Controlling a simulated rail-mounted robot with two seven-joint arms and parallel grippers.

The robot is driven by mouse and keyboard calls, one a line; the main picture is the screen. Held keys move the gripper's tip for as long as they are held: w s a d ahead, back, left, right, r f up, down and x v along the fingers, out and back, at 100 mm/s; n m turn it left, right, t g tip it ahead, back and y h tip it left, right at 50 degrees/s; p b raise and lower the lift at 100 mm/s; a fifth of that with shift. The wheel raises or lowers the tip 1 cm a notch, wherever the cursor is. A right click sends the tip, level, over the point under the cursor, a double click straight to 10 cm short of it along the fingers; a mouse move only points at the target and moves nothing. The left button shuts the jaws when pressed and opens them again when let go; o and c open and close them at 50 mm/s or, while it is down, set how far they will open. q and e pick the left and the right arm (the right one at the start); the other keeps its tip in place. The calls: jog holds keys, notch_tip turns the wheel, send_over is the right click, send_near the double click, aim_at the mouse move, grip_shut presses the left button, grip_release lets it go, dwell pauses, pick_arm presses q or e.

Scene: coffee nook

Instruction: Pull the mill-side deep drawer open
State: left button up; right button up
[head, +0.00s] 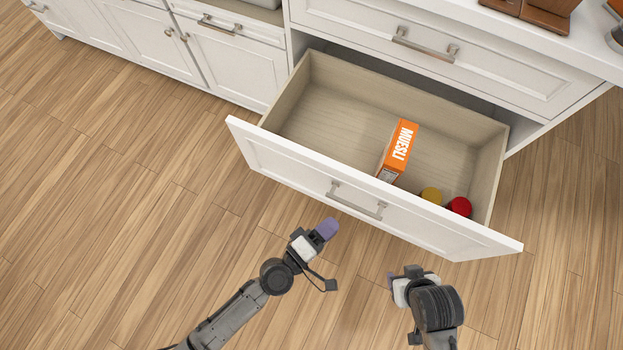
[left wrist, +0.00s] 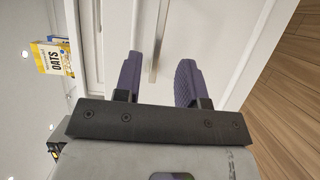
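The white deep drawer (head: 285,178) stands pulled well out of the cabinet in the head view, its wooden inside showing. Its metal bar handle (head: 357,203) is on the front panel. My left gripper (head: 328,228) is in front of the panel, just left of and below the handle in the picture. In the left wrist view its two purple fingers (left wrist: 157,80) are apart, with the handle bar (left wrist: 158,45) lined up between them and nothing clamped. My right gripper (head: 391,279) is farther from the panel, right of the left one; its finger opening is hidden.
In the drawer are an orange muesli box (head: 399,150), a yellow-topped item (head: 431,196) and a red-topped item (head: 460,206). A closed drawer (head: 440,35) is above it. Wooden floor (head: 120,210) is clear to the left. The left wrist view also shows an oats package (left wrist: 55,57).

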pick_arm(q)
jog(key=shift+v, duration=2.75)
